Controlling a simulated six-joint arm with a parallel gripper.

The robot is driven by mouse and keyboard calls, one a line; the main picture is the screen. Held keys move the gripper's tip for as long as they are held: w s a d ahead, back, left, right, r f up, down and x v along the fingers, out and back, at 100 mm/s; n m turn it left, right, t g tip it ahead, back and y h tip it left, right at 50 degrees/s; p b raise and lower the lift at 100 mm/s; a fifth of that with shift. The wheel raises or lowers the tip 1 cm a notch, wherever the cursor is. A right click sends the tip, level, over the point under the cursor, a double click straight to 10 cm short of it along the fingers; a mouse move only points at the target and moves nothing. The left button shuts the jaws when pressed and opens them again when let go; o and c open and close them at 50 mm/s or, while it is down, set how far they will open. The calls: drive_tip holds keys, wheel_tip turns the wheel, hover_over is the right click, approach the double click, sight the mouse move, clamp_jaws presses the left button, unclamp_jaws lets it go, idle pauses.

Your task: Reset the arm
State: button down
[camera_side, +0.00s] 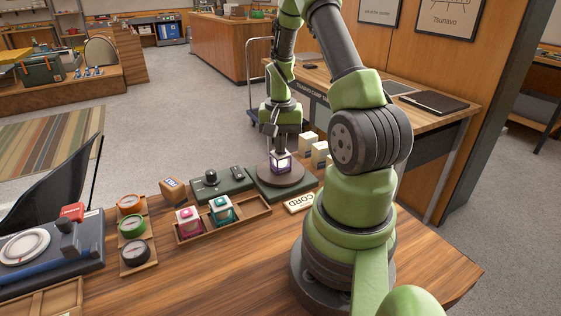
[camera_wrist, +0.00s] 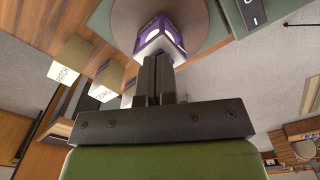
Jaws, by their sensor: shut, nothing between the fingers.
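My arm reaches over the workbench, and my gripper (camera_side: 281,149) points down just above a purple-and-white cube (camera_side: 281,164). The cube rests on a round grey disc (camera_side: 268,178) on a green base. In the wrist view my gripper (camera_wrist: 159,62) is shut, its two dark fingers together with nothing between them. The purple cube (camera_wrist: 161,36) is just beyond the fingertips there, on the disc (camera_wrist: 208,28). I cannot tell whether the fingertips touch the cube.
A wooden tray (camera_side: 248,217) holds a pink cube (camera_side: 188,217) and a teal cube (camera_side: 222,208). Several pale blocks (camera_side: 319,153) stand right of the disc. A CORD sign (camera_side: 300,201) lies near my base. Three round gauges (camera_side: 132,226) sit farther left.

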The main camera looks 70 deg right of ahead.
drive_tip(key=shift+r, duration=1.2)
drive_tip(key=shift+r, duration=2.5)
